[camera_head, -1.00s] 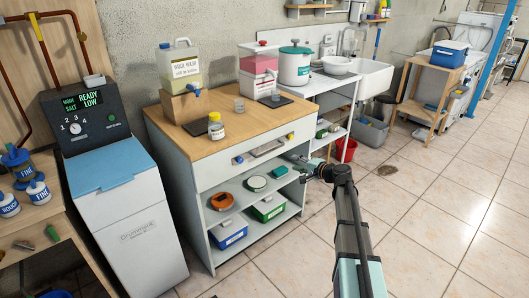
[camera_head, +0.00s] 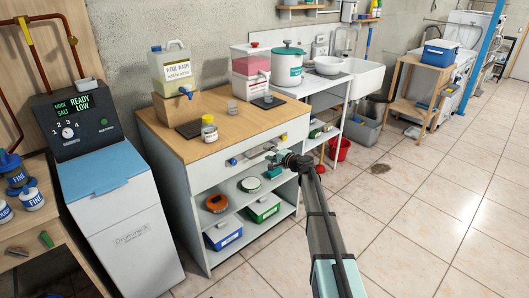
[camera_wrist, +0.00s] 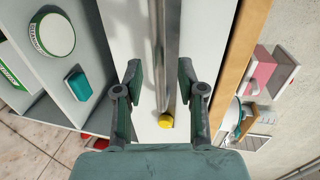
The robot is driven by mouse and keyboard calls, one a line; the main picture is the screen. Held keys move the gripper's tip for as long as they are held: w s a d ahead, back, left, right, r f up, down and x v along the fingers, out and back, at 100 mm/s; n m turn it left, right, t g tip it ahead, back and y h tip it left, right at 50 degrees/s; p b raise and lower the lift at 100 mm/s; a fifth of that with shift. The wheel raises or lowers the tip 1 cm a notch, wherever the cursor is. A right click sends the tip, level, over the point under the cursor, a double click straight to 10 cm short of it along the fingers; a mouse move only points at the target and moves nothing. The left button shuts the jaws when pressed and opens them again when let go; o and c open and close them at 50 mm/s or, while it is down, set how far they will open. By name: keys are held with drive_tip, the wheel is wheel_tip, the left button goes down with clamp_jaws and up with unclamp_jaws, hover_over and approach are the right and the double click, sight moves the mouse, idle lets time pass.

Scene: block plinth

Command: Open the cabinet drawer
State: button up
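The white cabinet (camera_head: 164,172) has a wooden top, a shallow drawer front (camera_head: 243,168) under it and open shelves below. A grey metal bar handle (camera_head: 258,151) crosses the drawer front, with a blue part to its left. The drawer looks closed. My gripper (camera_head: 281,156) is at the right part of the drawer front. In the wrist view, my gripper (camera_wrist: 160,75) is open, one finger on each side of the long bar handle (camera_wrist: 166,40). Whether a finger touches the bar cannot be told.
Bottles and a jar (camera_head: 209,129) stand on the cabinet top. Tins and bins (camera_head: 263,208) fill the shelves below. A grey machine with a blue lid (camera_head: 102,175) stands left. A red bucket (camera_head: 339,149) is behind on the right. The tiled floor in front is clear.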

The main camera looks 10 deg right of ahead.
drive_tip(key=shift+x, duration=1.75)
clamp_jaws()
